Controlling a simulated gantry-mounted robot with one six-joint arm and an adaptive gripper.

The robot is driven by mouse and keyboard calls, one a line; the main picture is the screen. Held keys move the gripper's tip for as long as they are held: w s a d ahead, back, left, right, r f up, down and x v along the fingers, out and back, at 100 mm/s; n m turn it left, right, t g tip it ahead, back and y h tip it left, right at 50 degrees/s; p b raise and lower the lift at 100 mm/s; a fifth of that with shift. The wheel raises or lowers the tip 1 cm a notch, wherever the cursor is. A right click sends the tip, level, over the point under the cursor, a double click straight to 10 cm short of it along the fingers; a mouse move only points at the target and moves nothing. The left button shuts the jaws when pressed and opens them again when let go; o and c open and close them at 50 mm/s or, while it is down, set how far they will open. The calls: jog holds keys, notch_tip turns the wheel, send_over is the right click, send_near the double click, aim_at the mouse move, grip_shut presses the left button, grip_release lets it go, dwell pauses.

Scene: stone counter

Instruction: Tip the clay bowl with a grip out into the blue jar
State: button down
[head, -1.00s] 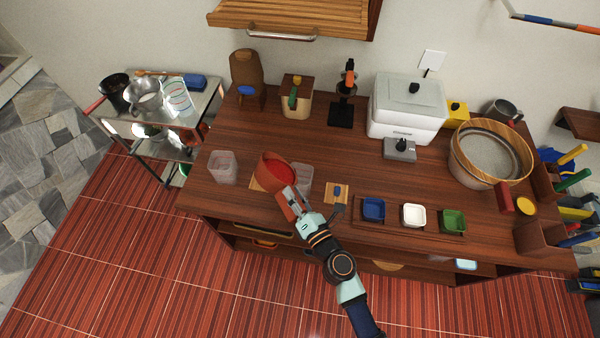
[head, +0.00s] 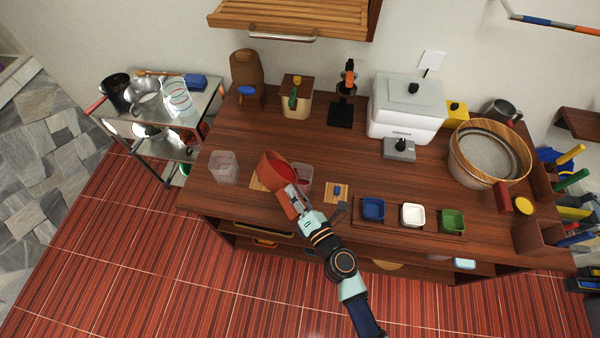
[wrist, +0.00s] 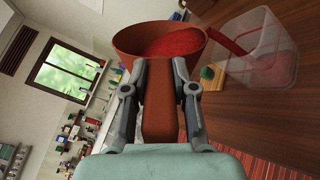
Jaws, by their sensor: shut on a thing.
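The reddish clay bowl (head: 268,166) is tilted to the right over the counter's front left part. My gripper (head: 290,198) is shut on its grip (wrist: 158,100), which shows between the fingers in the wrist view. Red contents (wrist: 172,42) run over the bowl's lip in a stream into a clear jar (wrist: 262,75). In the head view this jar (head: 305,176) stands just right of the bowl and looks reddish inside. A second clear jar (head: 223,168) stands to the left and looks empty. Neither jar looks clearly blue.
Another board (head: 257,184) lies partly under the bowl. A tray with blue, white and green dishes (head: 412,215) is further right.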

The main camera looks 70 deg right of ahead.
jog(key=shift+s+d+f+m, duration=0.25)
jog(key=shift+d+f+m, duration=0.1)
jog(key=shift+m, duration=0.45)
dwell(0.4)
jog(key=shift+s+d+r+m+p, duration=0.25)
jog(key=shift+s+d+m+p, duration=0.05)
jog(key=shift+m, duration=0.6)
dwell(0.6)
jog(key=shift+s+d+r+m+p, duration=0.2)
jog(key=shift+s+d+m+p, duration=0.4)
jog(key=shift+d+m, duration=0.2)
dwell(0.5)
jog(key=shift+s+d+r+m+p, duration=0.1)
jog(key=shift+s+d+m+p, duration=0.2)
jog(key=shift+m+p, duration=0.4)
jog(key=shift+s+d+r+m+p, duration=0.1)
jog(key=shift+s+d+m+p, duration=0.15)
jog(key=shift+m+p, duration=0.4)
dwell(0.8)
jog(key=shift+s+d+f+m+p, duration=0.1)
jog(key=shift+s+d+m+p, duration=0.15)
jog(key=shift+m+p, duration=0.35)
jog(key=shift+s+d+m+p, duration=0.1)
jog(key=shift+d+m+p, duration=0.25)
jog(key=shift+m+p, duration=0.15)
dwell(0.8)
